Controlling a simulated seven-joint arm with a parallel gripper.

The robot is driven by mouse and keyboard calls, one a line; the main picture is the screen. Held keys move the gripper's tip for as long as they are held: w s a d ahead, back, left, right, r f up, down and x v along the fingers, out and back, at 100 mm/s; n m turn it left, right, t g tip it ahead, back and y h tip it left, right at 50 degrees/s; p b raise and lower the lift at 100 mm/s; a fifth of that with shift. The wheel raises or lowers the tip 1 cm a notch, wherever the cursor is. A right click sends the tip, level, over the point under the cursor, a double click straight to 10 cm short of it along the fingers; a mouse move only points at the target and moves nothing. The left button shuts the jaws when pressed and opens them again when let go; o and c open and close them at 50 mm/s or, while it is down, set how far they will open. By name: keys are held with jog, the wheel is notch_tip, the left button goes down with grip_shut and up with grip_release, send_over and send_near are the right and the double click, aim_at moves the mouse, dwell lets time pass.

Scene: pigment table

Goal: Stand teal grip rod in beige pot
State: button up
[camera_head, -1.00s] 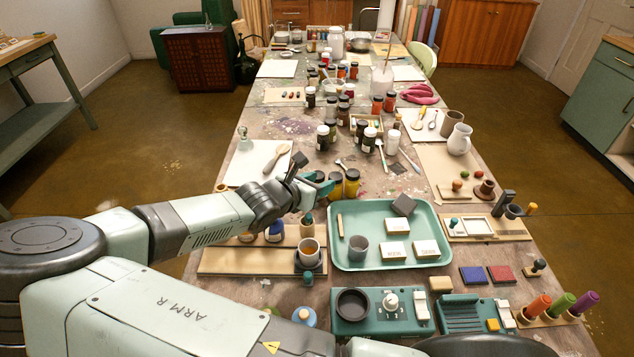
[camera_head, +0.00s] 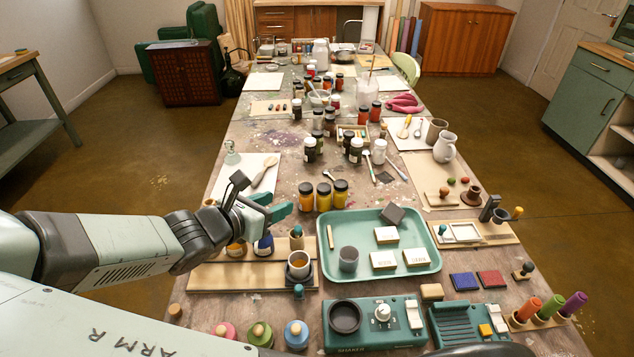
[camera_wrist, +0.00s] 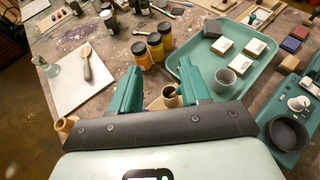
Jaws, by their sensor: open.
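A small teal-topped rod (camera_head: 297,231) shows at a beige pot (camera_head: 297,243) on the wooden board, left of the tray. In the wrist view the beige pot (camera_wrist: 171,98) lies low between my finger bases, with a dark rod end (camera_wrist: 172,89) at its mouth; how deep the rod sits is unclear. Another beige pot (camera_wrist: 66,125) is at the wrist view's left and is partly hidden. My gripper (camera_head: 284,205) has teal fingers, spread and empty, above the board's far edge. It also shows in the wrist view (camera_wrist: 160,68).
Several yellow-orange jars (camera_head: 323,196) stand just beyond my fingers. A mint tray (camera_head: 425,262) with white blocks and a grey cup (camera_head: 348,259) lies to the right. A cup with amber contents (camera_head: 299,266) stands on the board's near right end. A teal-topped peg (camera_head: 298,291) stands in front.

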jog(key=s+d+r+m+g+y, duration=0.2)
jog(key=s+d+r+m+g, duration=0.15)
jog(key=d+m, duration=0.35)
jog(key=s+d+r+m+g+y, duration=0.1)
jog(key=s+d+r+m+g, duration=0.1)
jog(key=d+r+m+g, duration=0.45)
jog(key=s+d+r+m+t+y, duration=0.2)
jog(key=s+r+m, duration=0.5)
jog(key=r, duration=0.1)
jog(key=s+d+r+m+t+y, duration=0.2)
jog(key=s+r+m+t+y, duration=0.1)
jog(key=s+r+m, duration=0.5)
jog(key=shift+d, duration=0.1)
